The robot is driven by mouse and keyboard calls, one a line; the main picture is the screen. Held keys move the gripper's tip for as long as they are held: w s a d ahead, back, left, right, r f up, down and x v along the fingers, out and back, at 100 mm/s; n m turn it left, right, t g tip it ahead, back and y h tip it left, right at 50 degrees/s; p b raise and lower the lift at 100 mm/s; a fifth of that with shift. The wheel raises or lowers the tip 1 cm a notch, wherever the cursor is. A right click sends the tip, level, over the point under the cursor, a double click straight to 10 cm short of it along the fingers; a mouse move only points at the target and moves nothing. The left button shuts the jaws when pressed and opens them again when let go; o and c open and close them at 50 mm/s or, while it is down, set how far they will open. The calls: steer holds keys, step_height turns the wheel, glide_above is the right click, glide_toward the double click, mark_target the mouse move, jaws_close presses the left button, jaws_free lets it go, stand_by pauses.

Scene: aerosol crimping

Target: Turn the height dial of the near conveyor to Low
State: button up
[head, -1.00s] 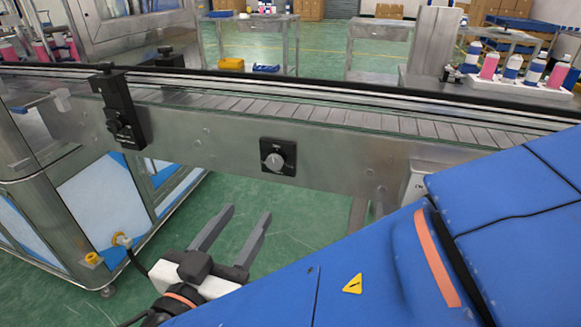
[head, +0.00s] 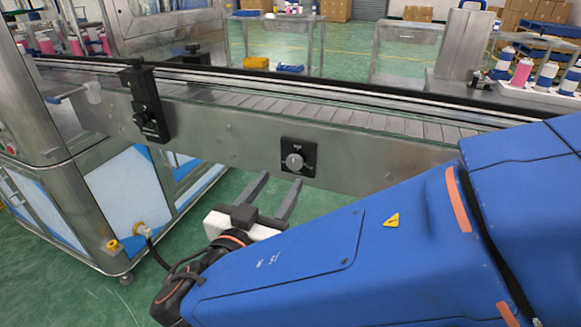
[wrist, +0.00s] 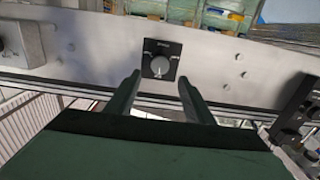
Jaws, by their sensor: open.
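A round grey dial (head: 294,161) sits on a black square plate on the side panel of the near conveyor (head: 375,167). The plate's lettering is too small to read, and I cannot tell the dial's setting. The dial also shows in the wrist view (wrist: 160,67), near the top middle. My gripper (head: 281,177) is open and empty, its two grey fingers pointing up toward the panel just below the dial in the head view. In the wrist view the fingertips (wrist: 160,81) lie to either side of the dial's line and appear apart from it.
A black bracket with a knob (head: 145,105) is fixed to the conveyor left of the dial. A grey box with a dark knob (wrist: 14,45) shows at the left of the wrist view. A steel machine cabinet (head: 85,215) stands at left. Green floor (head: 75,300) lies open below.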

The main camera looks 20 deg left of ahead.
mark_target(293, 163)
steer(key=shift+w+d, duration=0.15)
steer(key=shift+w, duration=1.6)
steer(key=shift+w+d, duration=0.1)
steer(key=shift+w, duration=1.65)
steer(key=c, duration=1.1)
